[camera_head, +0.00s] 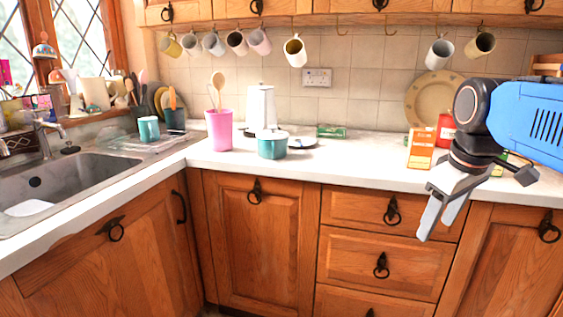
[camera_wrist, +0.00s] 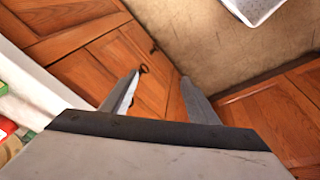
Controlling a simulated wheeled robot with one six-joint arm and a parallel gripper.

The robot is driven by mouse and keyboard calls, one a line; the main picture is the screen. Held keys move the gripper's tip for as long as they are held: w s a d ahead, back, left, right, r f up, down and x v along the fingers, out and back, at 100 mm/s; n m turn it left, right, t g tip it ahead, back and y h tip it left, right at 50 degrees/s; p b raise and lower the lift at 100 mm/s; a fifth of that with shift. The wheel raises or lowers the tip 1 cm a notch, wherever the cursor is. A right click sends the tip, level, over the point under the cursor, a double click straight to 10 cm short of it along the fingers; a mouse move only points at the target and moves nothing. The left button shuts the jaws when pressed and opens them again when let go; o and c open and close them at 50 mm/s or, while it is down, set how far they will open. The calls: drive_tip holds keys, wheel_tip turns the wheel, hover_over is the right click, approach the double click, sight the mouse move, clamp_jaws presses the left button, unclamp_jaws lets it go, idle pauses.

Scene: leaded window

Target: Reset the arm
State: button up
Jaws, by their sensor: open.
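My gripper (camera_head: 441,219) hangs at the right of the head view, in front of the counter and the wooden drawers. Its two fingers point down and a little left. In the wrist view my gripper (camera_wrist: 160,95) shows two fingers spread apart, with nothing between them. Beyond the fingers are cabinet doors and the floor. The blue arm link behind it is mine and covers part of the back right of the counter.
The white counter (camera_head: 310,165) carries a pink utensil cup (camera_head: 219,130), a teal pot (camera_head: 272,147), a white kettle (camera_head: 262,106) and an orange box (camera_head: 421,148) near my gripper. A sink (camera_head: 75,180) is at left. Mugs hang above. The counter's middle front is clear.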

drive_tip(key=s+a+f+m+t, duration=0.1)
drive_tip(key=s+f+m, duration=0.1)
drive_tip(key=s+f, duration=0.3)
drive_tip(key=s+a+f+m, duration=0.2)
drive_tip(key=s+f, duration=0.4)
drive_tip(key=f, duration=0.6)
drive_tip(key=shift+s+a+m+t, duration=0.2)
drive_tip(key=shift+m+t, duration=0.2)
drive_tip(key=shift+m, duration=0.2)
